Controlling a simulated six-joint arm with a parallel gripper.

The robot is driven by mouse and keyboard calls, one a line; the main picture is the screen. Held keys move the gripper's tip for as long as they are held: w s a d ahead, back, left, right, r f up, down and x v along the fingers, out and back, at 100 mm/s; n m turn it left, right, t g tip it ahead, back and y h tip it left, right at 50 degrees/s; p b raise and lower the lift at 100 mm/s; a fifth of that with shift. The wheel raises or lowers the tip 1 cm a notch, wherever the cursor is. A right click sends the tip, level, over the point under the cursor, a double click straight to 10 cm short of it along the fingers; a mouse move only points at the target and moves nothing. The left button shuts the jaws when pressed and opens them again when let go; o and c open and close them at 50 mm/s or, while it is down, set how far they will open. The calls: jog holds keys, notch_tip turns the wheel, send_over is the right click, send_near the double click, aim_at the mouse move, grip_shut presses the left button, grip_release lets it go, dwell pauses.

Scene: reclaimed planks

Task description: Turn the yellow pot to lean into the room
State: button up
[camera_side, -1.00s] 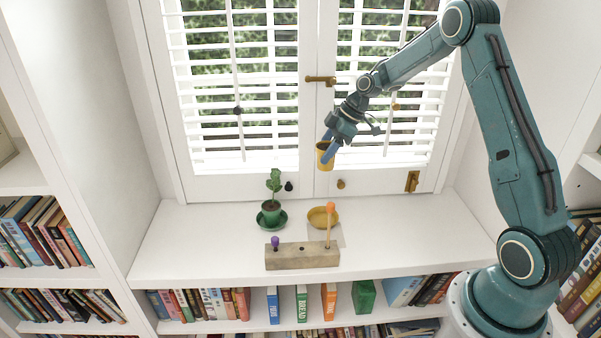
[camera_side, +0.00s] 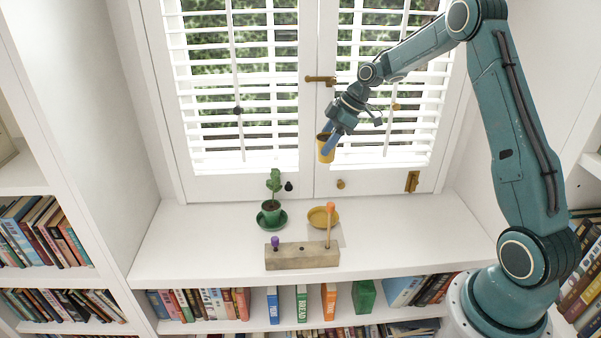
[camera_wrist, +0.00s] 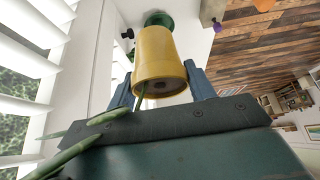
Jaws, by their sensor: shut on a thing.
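My gripper (camera_side: 331,147) is shut on the yellow pot (camera_side: 326,150) and holds it in the air before the window, above the sill. In the wrist view the yellow pot (camera_wrist: 157,52) sits between my two blue fingers, its rim and dark soil facing the camera. Green stems or leaves (camera_wrist: 75,145) reach from it past the gripper at lower left. The empty yellow saucer (camera_side: 322,217) lies on the sill below.
A grey block (camera_side: 302,256) with a purple-topped peg and a tall orange-topped stick (camera_side: 330,222) stands near the sill's front edge. Window shutters (camera_side: 385,125) with brass latches are close behind the pot. The white sill (camera_side: 400,225) is clear at the right. Books fill shelves below.

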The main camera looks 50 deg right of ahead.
notch_tip(320, 180, down, 19)
jog(key=m, duration=0.2)
jog(key=m+t+h, duration=0.1)
jog(key=m, duration=0.1)
jog(key=shift+f+h, duration=0.15)
jog(key=shift+h, duration=0.15)
jog(key=shift+f, duration=0.2)
jog(key=shift+f, duration=1.25)
